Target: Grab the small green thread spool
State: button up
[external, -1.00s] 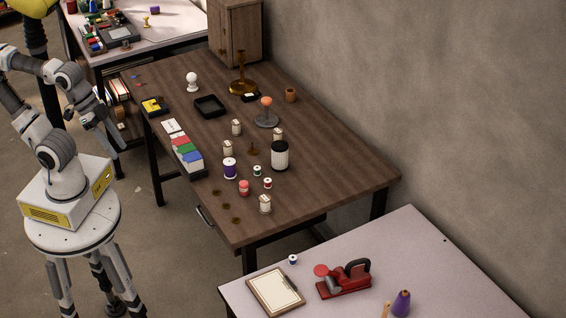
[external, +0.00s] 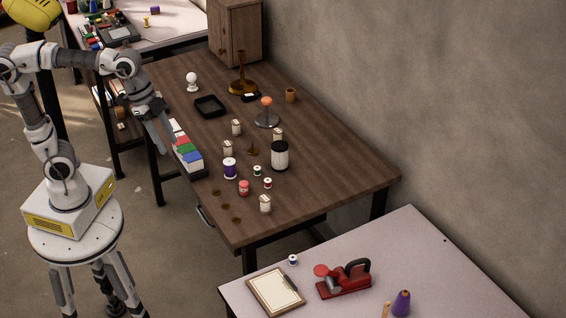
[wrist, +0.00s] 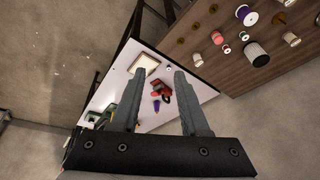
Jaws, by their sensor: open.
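The small green thread spool (external: 257,170) stands upright on the brown wooden table, between the purple spool (external: 229,168) and the black-and-white jar (external: 280,156). In the wrist view it appears as a tiny spool (wrist: 243,36) at upper right, its green hard to make out. My gripper (external: 165,142) is near the table's left edge, beside the row of coloured boxes, well left of the spool. In the wrist view my gripper (wrist: 158,72) has its fingers spread with nothing between them.
A small red spool (external: 267,183), a larger red spool (external: 244,187) and a white spool (external: 265,204) stand close to the green one. A box row (external: 188,155) lies along the left table edge. A white table (external: 420,250) stands in front.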

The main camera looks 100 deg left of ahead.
jog(key=w+a+f+m+t+h+b, duration=0.2)
jog(key=w+a+f+h+b, duration=0.15)
jog(key=w+a, duration=0.8)
jog(key=s+a+r+t+h+b, duration=0.1)
jog(key=s+a+r+t+b, duration=0.15)
jog(key=a, duration=0.85)
jog(key=s+a+r+t+h+b, duration=0.1)
jog(key=s+a+r+t, duration=0.2)
jog(key=a, duration=0.7)
send_near(258, 169)
jog(key=shift+d+f+y+p, duration=0.1)
jog(key=shift+d+y+p, duration=0.05)
jog(key=shift+y+p, duration=0.15)
jog(key=b+x, duration=0.1)
jog(key=x, duration=0.6)
jog(key=shift+f+b, duration=0.15)
jog(key=shift+b, duration=0.15)
jog(key=shift+w+f, duration=0.1)
jog(key=shift+w, duration=0.2)
